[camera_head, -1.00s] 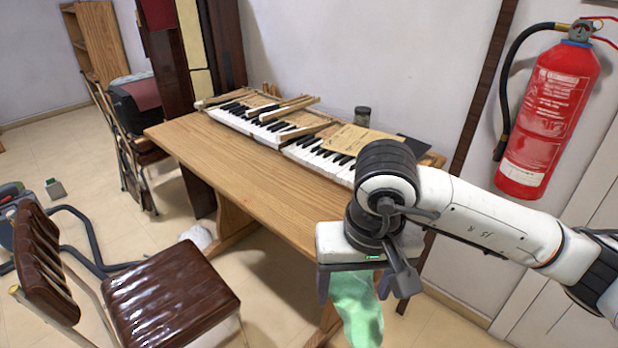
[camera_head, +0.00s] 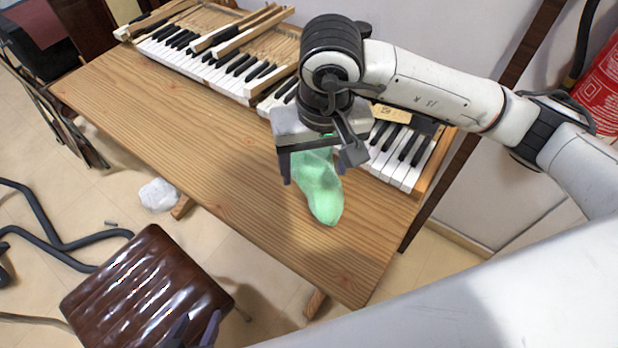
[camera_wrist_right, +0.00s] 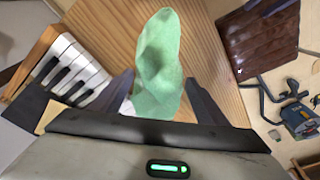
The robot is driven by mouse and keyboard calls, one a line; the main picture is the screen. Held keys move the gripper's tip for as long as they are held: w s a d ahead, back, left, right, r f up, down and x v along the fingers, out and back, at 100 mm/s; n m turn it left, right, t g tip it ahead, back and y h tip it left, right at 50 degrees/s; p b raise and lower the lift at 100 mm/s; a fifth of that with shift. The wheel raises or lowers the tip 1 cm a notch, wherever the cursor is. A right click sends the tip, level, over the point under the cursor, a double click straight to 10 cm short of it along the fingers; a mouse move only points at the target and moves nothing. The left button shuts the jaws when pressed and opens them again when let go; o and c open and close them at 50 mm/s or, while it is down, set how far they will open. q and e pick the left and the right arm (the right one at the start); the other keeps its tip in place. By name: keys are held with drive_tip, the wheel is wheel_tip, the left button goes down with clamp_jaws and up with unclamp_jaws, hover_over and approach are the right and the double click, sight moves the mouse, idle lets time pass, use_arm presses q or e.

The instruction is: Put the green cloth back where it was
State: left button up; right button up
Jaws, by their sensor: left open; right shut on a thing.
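The green cloth (camera_head: 320,192) hangs bunched from my right gripper (camera_head: 318,168) over the near right part of the wooden table (camera_head: 200,150). Its rounded lower end shows against the tabletop; I cannot tell whether it touches. In the right wrist view the cloth (camera_wrist_right: 158,60) sticks out between the two dark fingers of the right gripper (camera_wrist_right: 160,85), which is shut on it. My left gripper (camera_head: 196,330) is at the bottom edge in front of the brown chair, open and empty, with only its fingertips in view.
The piano keyboard (camera_head: 235,72) lies along the table's back, with loose wooden key parts (camera_head: 240,30) on it. A brown chair (camera_head: 145,290) stands in front. A white crumpled thing (camera_head: 158,195) is on the floor. The table's front left area is bare. A red extinguisher (camera_head: 598,95) hangs right.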

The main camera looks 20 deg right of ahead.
drive_tip(key=f, duration=0.3)
drive_tip(key=shift+s+f, duration=0.25)
wheel_tip(320, 180, down, 4)
drive_tip(key=shift+r+p, duration=0.15)
drive_tip(key=shift+p, duration=0.15)
use_arm(q)
drive_tip(key=shift+s+d+r, duration=0.1)
drive_tip(key=shift+s+r, duration=0.15)
drive_tip(key=shift+s, duration=0.1)
use_arm(e)
drive_tip(key=shift+w, duration=0.1)
use_arm(q)
drive_tip(key=shift+w, duration=0.1)
use_arm(e)
drive_tip(key=shift+f, duration=0.2)
drive_tip(key=o, duration=0.9)
use_arm(q)
drive_tip(key=shift+w, duration=0.2)
use_arm(e)
drive_tip(key=shift+o, duration=0.2)
drive_tip(key=shift+r, duration=0.1)
